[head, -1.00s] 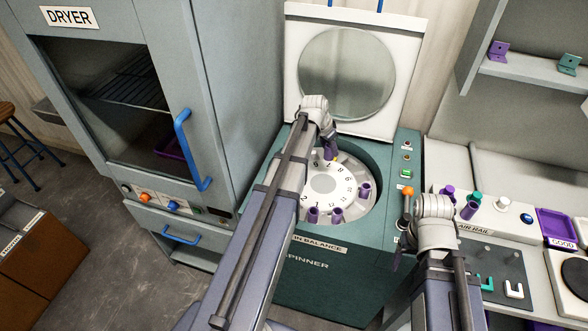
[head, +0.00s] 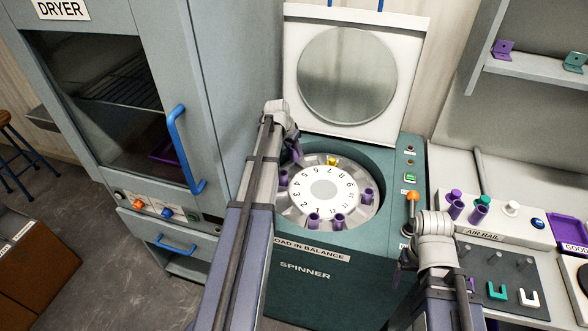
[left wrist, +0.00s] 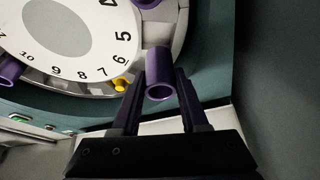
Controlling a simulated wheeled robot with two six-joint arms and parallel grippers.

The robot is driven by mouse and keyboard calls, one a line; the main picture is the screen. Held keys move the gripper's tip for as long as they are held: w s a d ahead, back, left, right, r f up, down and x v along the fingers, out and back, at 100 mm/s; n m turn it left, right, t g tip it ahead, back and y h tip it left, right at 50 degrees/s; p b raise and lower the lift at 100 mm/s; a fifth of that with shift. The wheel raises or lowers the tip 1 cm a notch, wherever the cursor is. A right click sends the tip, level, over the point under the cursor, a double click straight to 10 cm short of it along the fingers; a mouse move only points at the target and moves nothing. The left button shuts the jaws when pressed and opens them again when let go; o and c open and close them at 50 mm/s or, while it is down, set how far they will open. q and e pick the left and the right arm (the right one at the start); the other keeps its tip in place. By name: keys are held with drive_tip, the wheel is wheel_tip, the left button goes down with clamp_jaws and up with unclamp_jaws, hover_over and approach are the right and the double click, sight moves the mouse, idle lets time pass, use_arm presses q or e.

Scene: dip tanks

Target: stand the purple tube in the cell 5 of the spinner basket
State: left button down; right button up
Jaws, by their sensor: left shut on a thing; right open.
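My left gripper (left wrist: 160,98) is shut on a purple tube (left wrist: 161,75), its open mouth toward the wrist camera. In the head view, my left gripper (head: 295,147) and the held tube (head: 296,154) are over the far left rim of the spinner basket (head: 350,219). In the left wrist view, the tube is just outward of the number 5 (left wrist: 123,37) on the white dial. I cannot tell whether its lower end is inside the cell. Several purple tubes (head: 338,221) stand in other cells. My right gripper (head: 402,262) is open, right of the spinner.
A yellow piece (head: 332,161) sits at the basket's far side, near 7. The spinner's lid (head: 413,60) stands open behind. The dryer (head: 205,90) is close on the left. An air rail (head: 484,236) with purple tubes and coloured knobs is on the right.

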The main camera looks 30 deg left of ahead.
sight(292, 157)
use_arm(q)
drive_tip(key=shift+f+b, duration=2.55)
drive_tip(key=shift+f, duration=0.6)
drive_tip(key=shift+r, duration=0.15)
drive_tip(key=shift+c, duration=2.1)
unclamp_jaws()
drive_tip(key=shift+s+r+p, duration=0.15)
drive_tip(key=shift+r+p, duration=0.4)
drive_tip(key=shift+p, duration=0.15)
drive_tip(key=p+v, duration=1)
drive_tip(key=v, duration=0.1)
drive_tip(key=shift+f, duration=0.1)
